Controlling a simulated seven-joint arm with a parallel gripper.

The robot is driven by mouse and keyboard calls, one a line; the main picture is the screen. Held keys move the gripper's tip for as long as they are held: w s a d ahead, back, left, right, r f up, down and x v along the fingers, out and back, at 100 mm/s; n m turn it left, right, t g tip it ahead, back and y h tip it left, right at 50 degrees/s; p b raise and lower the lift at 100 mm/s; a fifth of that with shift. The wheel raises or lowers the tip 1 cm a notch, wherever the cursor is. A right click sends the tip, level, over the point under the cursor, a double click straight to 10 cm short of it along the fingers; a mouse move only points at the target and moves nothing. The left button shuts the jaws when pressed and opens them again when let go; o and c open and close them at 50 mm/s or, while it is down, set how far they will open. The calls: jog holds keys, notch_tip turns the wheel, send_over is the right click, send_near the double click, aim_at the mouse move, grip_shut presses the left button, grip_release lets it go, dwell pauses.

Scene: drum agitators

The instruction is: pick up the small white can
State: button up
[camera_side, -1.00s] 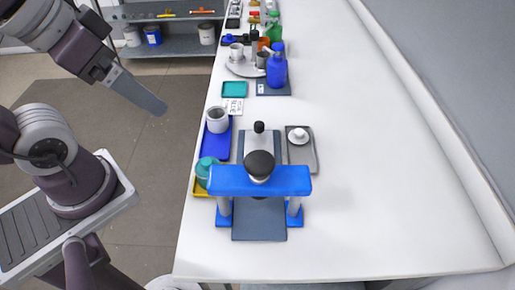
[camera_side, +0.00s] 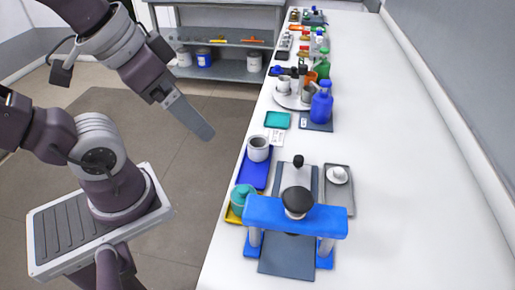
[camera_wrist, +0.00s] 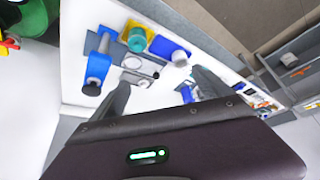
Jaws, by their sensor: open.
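A small white can (camera_side: 258,148) stands upright on a blue tray (camera_side: 250,178) at the left edge of the long white table. In the wrist view the can (camera_wrist: 180,58) shows on the blue tray, above the space between the fingers. My gripper (camera_side: 206,133) is in the air left of the table edge, pointing down and right, apart from the can. In the wrist view my gripper (camera_wrist: 165,86) has its two dark fingers spread with nothing held between them.
A teal pot (camera_side: 243,197) on a yellow tray and a blue stand (camera_side: 295,215) are nearest. A grey tray (camera_side: 339,200) holds a white item. Blue bottles (camera_side: 321,105) stand farther back. The table's right side is clear. A shelf (camera_side: 222,72) with cans stands behind.

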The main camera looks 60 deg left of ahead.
jog(key=c, duration=0.4)
jog(key=n+g, duration=0.5)
jog(key=n, duration=0.8)
send_near(258, 142)
jog(key=s+d, duration=0.1)
jog(key=shift+n+g, duration=0.3)
jog(key=f, duration=0.5)
jog(key=d+f, duration=0.1)
jog(key=f, duration=0.1)
jog(key=shift+w+f, duration=0.1)
jog(key=shift+f, duration=0.3)
